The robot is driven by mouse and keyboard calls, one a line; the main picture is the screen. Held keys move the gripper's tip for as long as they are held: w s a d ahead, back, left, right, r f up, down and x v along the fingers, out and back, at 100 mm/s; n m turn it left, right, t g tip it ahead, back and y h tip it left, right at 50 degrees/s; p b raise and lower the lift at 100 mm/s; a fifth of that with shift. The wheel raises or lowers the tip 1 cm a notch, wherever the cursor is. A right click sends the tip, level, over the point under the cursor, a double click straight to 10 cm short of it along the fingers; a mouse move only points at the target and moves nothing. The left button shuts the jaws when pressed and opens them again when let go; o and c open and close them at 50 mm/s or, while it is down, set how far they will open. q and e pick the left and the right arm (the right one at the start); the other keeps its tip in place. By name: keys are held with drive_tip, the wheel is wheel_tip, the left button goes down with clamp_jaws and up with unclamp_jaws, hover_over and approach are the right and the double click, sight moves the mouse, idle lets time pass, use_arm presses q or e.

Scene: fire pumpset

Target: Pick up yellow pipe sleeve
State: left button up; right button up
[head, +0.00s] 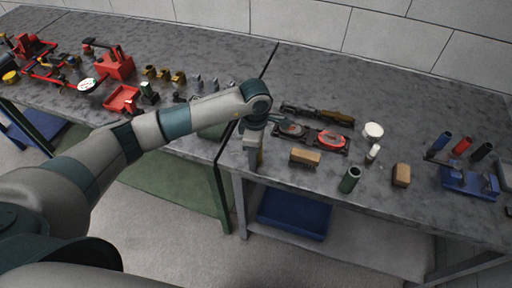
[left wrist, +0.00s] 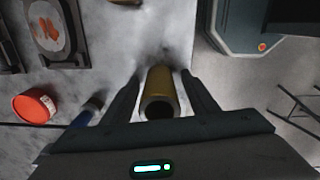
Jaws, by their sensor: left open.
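The yellow pipe sleeve (left wrist: 160,90) is a short dull-yellow tube with a dark open end. In the left wrist view it lies between the two fingers of my left gripper (left wrist: 162,82), with small gaps on both sides. My left gripper is open. In the head view my left gripper (head: 252,158) points down at the front edge of the workbench. A thin yellowish strip of the sleeve (head: 261,155) shows just right of it; the rest is hidden behind the gripper. My right gripper is not in view.
Red tools and small fittings crowd the left bench. A blue bin (head: 293,215) sits below.

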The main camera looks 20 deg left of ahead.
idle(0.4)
use_arm(q)
clamp_jaws()
drive_tip(key=shift+w+r, duration=0.1)
drive_tip(key=shift+r, duration=0.05)
drive_tip(key=shift+r+b, duration=0.65)
drive_tip(key=shift+b, duration=0.05)
wheel_tip(320, 180, up, 2)
drive_tip(key=shift+r+b, duration=0.15)
drive_tip(key=shift+b, duration=0.65)
drive_tip(key=s+d+r+b, duration=0.3)
drive_tip(key=d+r, duration=0.4)
drive_tip(key=d, duration=0.4)
drive_tip(key=shift+s+b, duration=0.35)
drive_tip(key=shift+b, duration=0.35)
